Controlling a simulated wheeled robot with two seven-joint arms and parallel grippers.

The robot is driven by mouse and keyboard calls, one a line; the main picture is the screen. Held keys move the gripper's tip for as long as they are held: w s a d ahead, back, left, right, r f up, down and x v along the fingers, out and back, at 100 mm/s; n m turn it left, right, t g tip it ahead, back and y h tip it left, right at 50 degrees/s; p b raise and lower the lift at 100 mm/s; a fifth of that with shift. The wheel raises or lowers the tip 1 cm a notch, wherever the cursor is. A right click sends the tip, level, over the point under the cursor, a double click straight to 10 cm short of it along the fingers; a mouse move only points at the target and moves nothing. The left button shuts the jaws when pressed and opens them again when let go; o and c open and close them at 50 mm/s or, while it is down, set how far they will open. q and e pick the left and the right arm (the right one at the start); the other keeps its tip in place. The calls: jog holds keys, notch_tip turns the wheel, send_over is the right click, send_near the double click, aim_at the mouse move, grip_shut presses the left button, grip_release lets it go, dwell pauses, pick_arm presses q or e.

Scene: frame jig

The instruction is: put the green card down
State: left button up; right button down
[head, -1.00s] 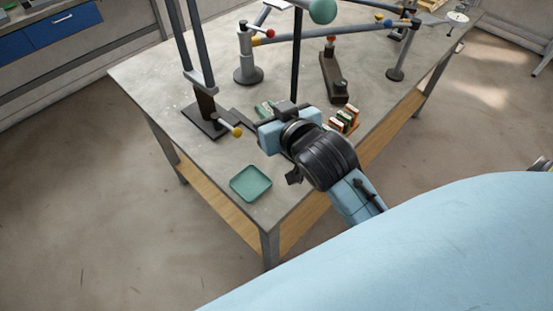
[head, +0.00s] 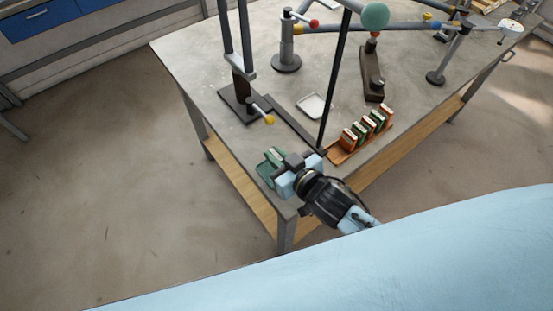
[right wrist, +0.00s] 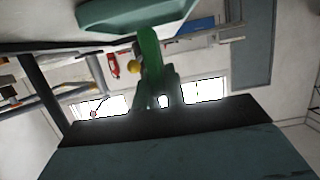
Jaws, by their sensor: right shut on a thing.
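My right gripper (head: 282,163) is shut on the green card (head: 275,154) at the near corner of the table. The green card also shows in the right wrist view (right wrist: 150,52), standing out from between the fingers. The green tray (head: 265,172) lies on the table at this corner, and the gripper and card are over it, partly hiding it. In the right wrist view the tray (right wrist: 135,15) is at the top edge, with the card's far end against its outline. I cannot tell whether they touch. My left gripper is not in view.
An orange rack (head: 338,155) with several orange and green cards stands right of the gripper. A white tray (head: 312,106) lies behind. A dark post (head: 332,85), a clamp stand with a yellow knob (head: 268,119) and pipes (head: 335,28) rise from the table (head: 190,65).

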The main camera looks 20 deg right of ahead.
jog(key=shift+f, duration=0.7)
jog(key=shift+f, duration=0.2)
jog(key=c, duration=1.5)
grip_release()
jog(key=shift+r, duration=0.1)
jog(key=shift+o, duration=0.2)
jog(key=shift+r, duration=0.15)
jog(key=v, duration=1.2)
jog(key=shift+r, duration=0.1)
jog(key=shift+w, duration=0.1)
